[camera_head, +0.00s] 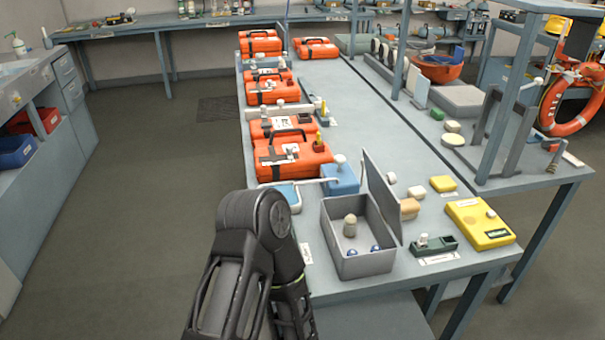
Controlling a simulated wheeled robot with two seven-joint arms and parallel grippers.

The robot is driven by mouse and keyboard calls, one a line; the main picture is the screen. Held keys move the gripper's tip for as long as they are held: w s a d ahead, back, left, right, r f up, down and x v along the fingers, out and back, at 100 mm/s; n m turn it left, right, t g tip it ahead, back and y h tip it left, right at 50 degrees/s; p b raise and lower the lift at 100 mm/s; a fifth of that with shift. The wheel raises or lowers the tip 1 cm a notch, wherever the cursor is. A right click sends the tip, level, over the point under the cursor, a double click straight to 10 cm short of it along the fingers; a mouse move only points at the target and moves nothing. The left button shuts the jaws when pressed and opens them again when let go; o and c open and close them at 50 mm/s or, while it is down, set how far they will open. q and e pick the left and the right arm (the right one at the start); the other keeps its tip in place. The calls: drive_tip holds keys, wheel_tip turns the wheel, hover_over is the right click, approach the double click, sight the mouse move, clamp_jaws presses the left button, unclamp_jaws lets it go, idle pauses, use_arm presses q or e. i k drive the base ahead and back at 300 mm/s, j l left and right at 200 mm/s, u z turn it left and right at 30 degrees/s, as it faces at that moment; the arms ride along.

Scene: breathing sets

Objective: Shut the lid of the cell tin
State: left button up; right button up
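The cell tin is a grey open-topped box (363,266) near the front end of the long bench. Its lid (381,196) stands open and roughly upright along the right side of the box. Inside the tin are a beige rounded piece (350,226) and two small blue-and-white pieces near the front wall. A black arm link of mine rises at the bottom, left of the tin and apart from it in the picture. No fingertips of either gripper show.
Right of the lid are a dark green holder (436,247), a yellow box (480,224) and small tan and yellow blocks. Behind the tin are a blue box (340,178) and several orange cases (292,158). A bench frame (500,140) stands at right.

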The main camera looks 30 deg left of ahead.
sight(388, 204)
drive_tip(key=i+l+u, duration=0.3)
drive_tip(key=u, duration=0.15)
drive_tip(key=i+l+u, duration=0.2)
drive_tip(key=l+u, duration=0.25)
drive_tip(key=i+l+u, duration=0.15)
drive_tip(key=l+u, duration=0.35)
drive_tip(key=j, duration=0.1)
